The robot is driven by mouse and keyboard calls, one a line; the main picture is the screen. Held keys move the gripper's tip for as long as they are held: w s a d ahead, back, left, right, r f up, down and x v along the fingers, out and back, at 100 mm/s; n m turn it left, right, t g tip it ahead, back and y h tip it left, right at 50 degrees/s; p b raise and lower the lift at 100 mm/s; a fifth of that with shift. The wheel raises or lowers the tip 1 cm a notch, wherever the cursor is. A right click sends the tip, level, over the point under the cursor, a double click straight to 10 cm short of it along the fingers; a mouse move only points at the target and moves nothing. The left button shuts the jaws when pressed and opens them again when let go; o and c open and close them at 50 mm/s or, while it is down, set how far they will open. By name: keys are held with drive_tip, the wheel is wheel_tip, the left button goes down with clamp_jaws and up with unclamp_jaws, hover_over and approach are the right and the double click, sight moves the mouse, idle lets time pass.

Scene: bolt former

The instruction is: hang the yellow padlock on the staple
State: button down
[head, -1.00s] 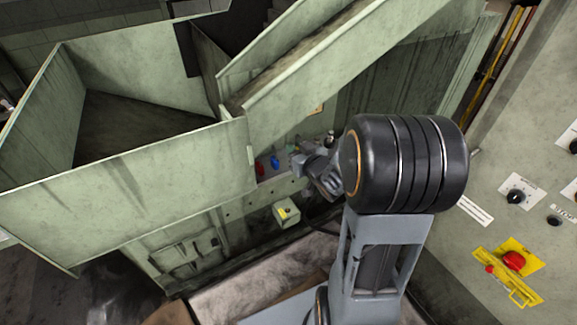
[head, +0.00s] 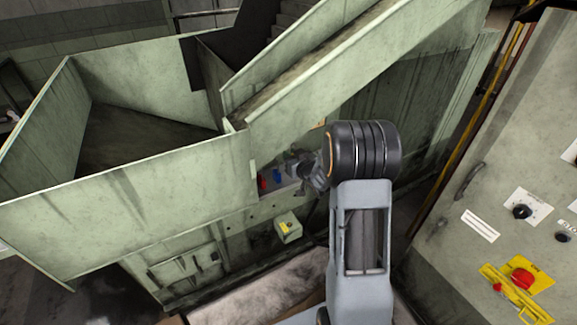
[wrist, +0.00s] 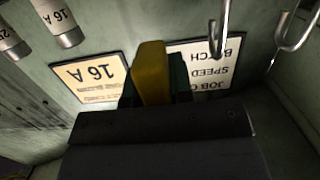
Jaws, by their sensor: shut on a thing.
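In the wrist view a yellow block, which I take for the yellow padlock (wrist: 151,65), stands upright between the dark fingers of my gripper (wrist: 153,92). My gripper is shut on it; no shackle is visible. In the head view my gripper (head: 312,178) is small and partly behind my arm, at the shelf recess under the sloping chute, and the padlock cannot be made out. No staple can be clearly identified; a yellow plate with a red button (head: 521,278) is on the panel at right.
Wire hooks (wrist: 220,28) hang near the gripper, with another hook (wrist: 291,38) at right. Labels (wrist: 92,78) are behind. Red (head: 262,182) and blue (head: 277,175) items sit in the recess. A small box (head: 288,231) projects below. The green hopper (head: 130,170) stands left.

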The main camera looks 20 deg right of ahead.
drive_tip(key=w+f, duration=0.1)
drive_tip(key=f, duration=0.1)
drive_tip(key=w+f, duration=0.1)
drive_tip(key=shift+w+d+f, duration=0.1)
drive_tip(key=shift+w+d, duration=0.15)
drive_tip(key=shift+w, duration=0.05)
drive_tip(key=f, duration=0.3)
drive_tip(key=shift+w+d, duration=0.1)
drive_tip(key=shift+w, duration=0.25)
drive_tip(key=shift+f, duration=0.2)
drive_tip(key=shift+b, duration=0.3)
drive_tip(key=shift+f+b, duration=0.3)
drive_tip(key=c, duration=1)
unclamp_jaws()
drive_tip(key=shift+r, duration=0.1)
drive_tip(key=shift+r+p, duration=0.15)
drive_tip(key=shift+p, duration=0.5)
